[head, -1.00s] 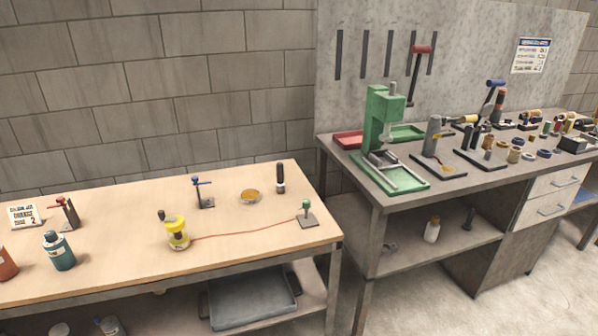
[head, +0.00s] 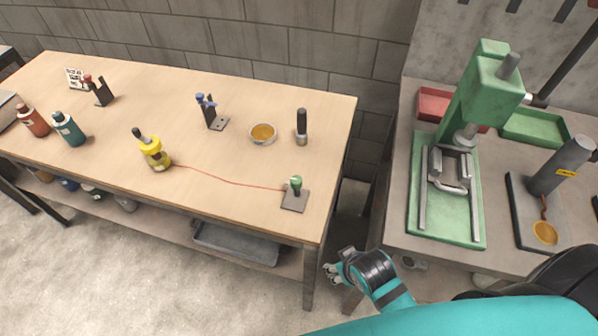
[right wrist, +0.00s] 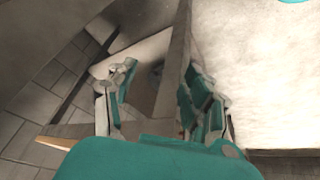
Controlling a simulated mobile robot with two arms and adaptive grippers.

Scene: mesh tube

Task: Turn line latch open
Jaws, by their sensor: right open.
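A red line (head: 225,179) runs across the wooden table from a yellow-bodied device with a dark top (head: 153,152) to a small grey plate with a green-knobbed latch (head: 295,189) near the table's right front corner. The knob is too small to tell how the latch is turned. My right gripper (head: 334,272) is below and to the right of the latch in the head view, beyond the table's front right corner and apart from it. In the right wrist view, its fingers (right wrist: 158,98) are spread with nothing held between them. My left gripper is out of view.
A blue-handled fixture (head: 211,112), an amber dish (head: 263,134) and a dark-handled tool (head: 302,127) stand behind the line. A grey workbench (head: 398,205) with a green press (head: 478,95) is at right, across a narrow gap. The wooden table's front middle (head: 210,200) is clear.

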